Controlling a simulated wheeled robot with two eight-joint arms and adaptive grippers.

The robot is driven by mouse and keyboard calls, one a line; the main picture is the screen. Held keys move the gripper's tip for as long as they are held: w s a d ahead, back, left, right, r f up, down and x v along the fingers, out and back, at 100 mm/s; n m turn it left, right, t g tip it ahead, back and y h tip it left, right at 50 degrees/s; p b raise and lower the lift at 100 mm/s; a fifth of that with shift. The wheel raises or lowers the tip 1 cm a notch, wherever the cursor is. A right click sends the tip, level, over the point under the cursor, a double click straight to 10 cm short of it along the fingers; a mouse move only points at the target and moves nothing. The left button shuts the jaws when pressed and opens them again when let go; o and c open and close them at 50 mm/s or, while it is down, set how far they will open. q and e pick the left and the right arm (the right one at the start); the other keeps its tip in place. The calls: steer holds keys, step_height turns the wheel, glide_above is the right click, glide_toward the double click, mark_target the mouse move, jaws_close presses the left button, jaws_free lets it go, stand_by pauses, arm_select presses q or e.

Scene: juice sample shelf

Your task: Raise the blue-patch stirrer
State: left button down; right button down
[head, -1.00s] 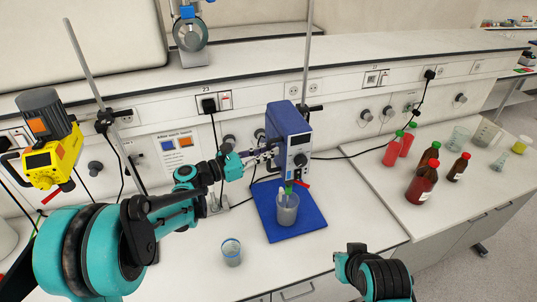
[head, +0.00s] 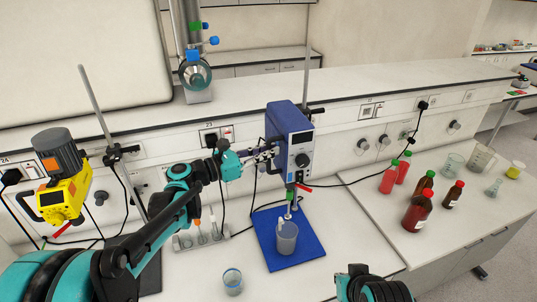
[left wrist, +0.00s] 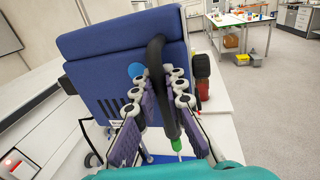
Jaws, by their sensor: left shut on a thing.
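The blue stirrer (head: 289,140) hangs on an upright rod above a blue base plate (head: 310,250). A round blue patch (left wrist: 136,70) shows on its housing in the left wrist view. Its green chuck and shaft (head: 290,204) point down over a clear beaker (head: 287,238) on the plate. I cannot tell whether the shaft's tip is inside the beaker. My left gripper (head: 268,152) is at the stirrer's left side. In the left wrist view its purple fingers (left wrist: 160,100) are closed around the black handle (left wrist: 157,60).
A yellow stirrer (head: 62,185) with an orange patch stands at left. A small glass (head: 232,281) and a tube rack (head: 200,240) are on the bench. Red-capped bottles (head: 418,212) and glassware stand at right. A bench ledge (head: 240,105) runs behind.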

arm_select(q)
steer(key=shift+w+r, duration=0.15)
steer(key=shift+r, duration=0.2)
steer(key=c, duration=1.6)
jaws_free()
steer(key=shift+o, duration=0.2)
steer(key=shift+a+f, duration=0.1)
steer(key=v, duration=1.2)
